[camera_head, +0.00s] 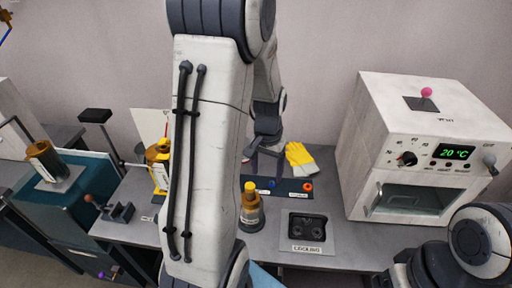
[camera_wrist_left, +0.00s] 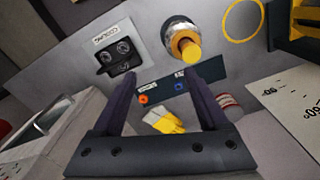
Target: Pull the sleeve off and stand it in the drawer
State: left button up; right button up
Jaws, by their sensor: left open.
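My left gripper (camera_head: 266,162) is open and empty above the back of the bench; its two fingers also show spread apart in the left wrist view (camera_wrist_left: 163,76). A short metal holder (camera_head: 251,216) with a yellow-topped tube (camera_head: 250,190) stands upright just in front of it; the tube also shows in the left wrist view (camera_wrist_left: 186,47). A brown copper-coloured cylinder (camera_head: 43,154) stands on a plate on the teal cabinet at the left. I cannot tell which piece is the sleeve. A drawer front with a purple knob (camera_head: 106,274) shows low at left, its inside hidden.
A white oven (camera_head: 420,150) reading 20 °C fills the right. A labelled dark socket block (camera_head: 306,228), yellow gloves (camera_head: 300,158), a blue strip with coloured knobs (camera_head: 292,188) and a small clamp (camera_head: 117,210) sit on the bench. My left arm hides the middle.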

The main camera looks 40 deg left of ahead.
pick_arm(q)
jog(key=n, duration=0.1)
send_over(251, 185)
jog(key=shift+a+f+p, duration=0.15)
jog(key=shift+f+p, duration=0.2)
jog(key=shift+p, duration=0.05)
notch_tip(251, 185, down, 10)
jog(key=shift+f+p, duration=0.1)
jog(key=shift+p, duration=0.7)
pick_arm(e)
notch_tip(251, 185, up, 3)
jog(key=shift+r, duration=0.15)
pick_arm(q)
jog(key=shift+c, duration=0.3)
grip_shut()
jog(key=shift+r+p, duration=0.6)
jog(key=shift+r, duration=0.1)
pick_arm(e)
jog(key=shift+r, duration=0.6)
pick_arm(q)
jog(key=shift+r+p, duration=1.85)
jog(key=shift+r, duration=0.4)
pick_arm(e)
jog(key=shift+r, duration=1.85)
pick_arm(q)
jog(key=shift+f, duration=0.1)
pick_arm(e)
jog(key=shift+f, duration=0.1)
